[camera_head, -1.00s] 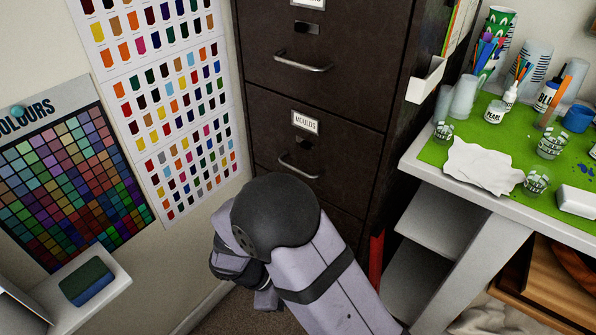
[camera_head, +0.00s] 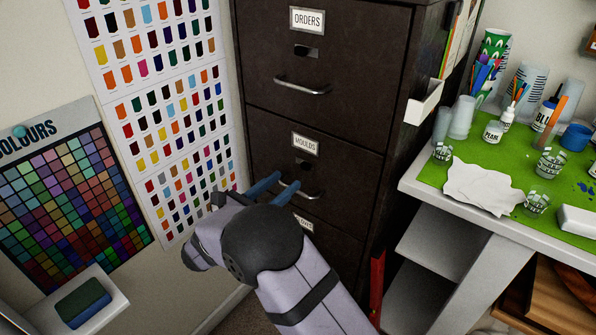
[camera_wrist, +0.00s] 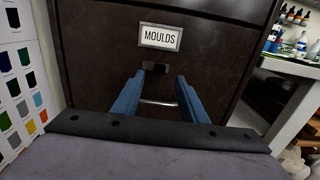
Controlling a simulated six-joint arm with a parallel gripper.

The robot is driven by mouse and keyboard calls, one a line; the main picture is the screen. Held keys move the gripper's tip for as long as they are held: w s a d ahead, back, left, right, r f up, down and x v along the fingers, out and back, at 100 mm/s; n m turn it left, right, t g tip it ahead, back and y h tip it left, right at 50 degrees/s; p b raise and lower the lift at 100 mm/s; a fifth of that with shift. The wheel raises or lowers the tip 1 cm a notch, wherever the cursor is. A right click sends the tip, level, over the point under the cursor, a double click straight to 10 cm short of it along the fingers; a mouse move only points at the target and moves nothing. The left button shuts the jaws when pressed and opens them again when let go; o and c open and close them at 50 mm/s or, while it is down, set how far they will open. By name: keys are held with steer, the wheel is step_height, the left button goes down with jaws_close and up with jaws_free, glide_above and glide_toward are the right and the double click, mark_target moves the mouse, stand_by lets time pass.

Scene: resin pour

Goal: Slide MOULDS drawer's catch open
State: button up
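The MOULDS drawer (camera_head: 340,174) is the dark brown middle drawer of the filing cabinet, and it looks shut. Its white label (camera_wrist: 160,37) reads MOULDS in the wrist view. The catch (camera_wrist: 155,68) is a small dark slot with a lighter bit at its left, just below the label. The metal handle (camera_wrist: 158,102) lies below the catch and shows between my fingers. My gripper (camera_head: 272,187) has two blue fingers, apart and with nothing between them, in front of the handle. In the wrist view the fingertips (camera_wrist: 158,78) lie either side of and just below the catch. Contact cannot be told.
The ORDERS drawer (camera_head: 325,60) is above, shut. Colour charts (camera_head: 160,100) hang on the wall at left. A white bench with a green mat (camera_head: 437,178), cups and bottles stands at right. A small shelf with a sponge (camera_head: 82,302) is at lower left.

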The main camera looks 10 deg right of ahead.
mark_target(304, 167)
steer(key=shift+x, duration=3.5)
steer(key=shift+f, duration=0.1)
